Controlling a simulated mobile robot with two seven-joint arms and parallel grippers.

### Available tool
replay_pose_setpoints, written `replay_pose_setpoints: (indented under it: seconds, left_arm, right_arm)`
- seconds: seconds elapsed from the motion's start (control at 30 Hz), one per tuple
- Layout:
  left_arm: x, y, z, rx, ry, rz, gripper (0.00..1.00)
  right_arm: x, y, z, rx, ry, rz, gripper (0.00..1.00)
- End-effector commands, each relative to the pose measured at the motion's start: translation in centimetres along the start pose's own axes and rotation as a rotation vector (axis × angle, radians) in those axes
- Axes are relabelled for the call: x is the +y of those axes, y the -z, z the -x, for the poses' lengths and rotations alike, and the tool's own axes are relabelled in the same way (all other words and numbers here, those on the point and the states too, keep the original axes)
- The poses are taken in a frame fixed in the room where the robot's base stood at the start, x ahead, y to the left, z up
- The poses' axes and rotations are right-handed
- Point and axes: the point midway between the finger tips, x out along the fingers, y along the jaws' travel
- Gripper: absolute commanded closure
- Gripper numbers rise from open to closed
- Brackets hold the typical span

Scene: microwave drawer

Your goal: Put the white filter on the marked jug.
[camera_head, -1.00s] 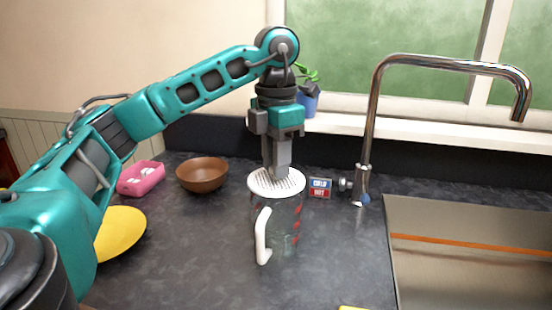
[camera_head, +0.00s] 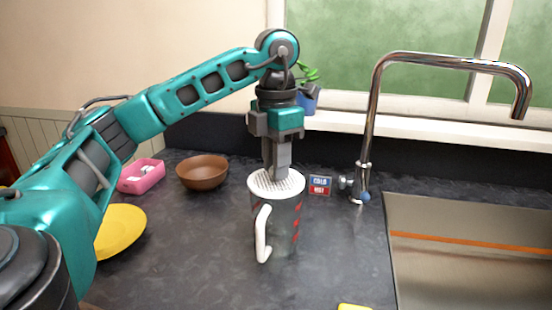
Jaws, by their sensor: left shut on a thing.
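The white filter (camera_head: 264,190) is a round perforated disc at the mouth of the marked jug (camera_head: 285,225). The jug is clear with red marks and a white handle, and stands upright on the dark counter. My left gripper (camera_head: 278,172) points straight down above the jug and is shut on the filter. The fingertips meet the filter's top, and the grasped part is hidden by the fingers. The filter looks level with the jug's rim; I cannot tell how firmly it rests there. My right gripper is out of view.
A brown bowl (camera_head: 203,172), a pink container (camera_head: 141,176) and a yellow plate (camera_head: 121,231) are at the left. A tall faucet (camera_head: 367,130) and a sink (camera_head: 470,240) are at the right. A cold/hot sign (camera_head: 320,185) stands behind the jug.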

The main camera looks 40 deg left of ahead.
Motion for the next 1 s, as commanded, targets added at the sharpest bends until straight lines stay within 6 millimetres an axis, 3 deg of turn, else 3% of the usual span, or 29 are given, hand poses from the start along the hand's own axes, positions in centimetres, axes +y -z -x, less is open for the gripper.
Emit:
replay_pose_setpoints:
  seconds: [0.97, 1.0]
  left_arm:
    - [0.00, -0.02, -0.26, -0.002, 0.000, 0.000, 1.00]
    - [0.00, -0.02, -0.26, -0.002, 0.000, 0.000, 0.71]
  right_arm:
    - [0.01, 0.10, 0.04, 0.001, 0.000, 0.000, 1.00]
    - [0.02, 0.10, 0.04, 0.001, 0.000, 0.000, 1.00]
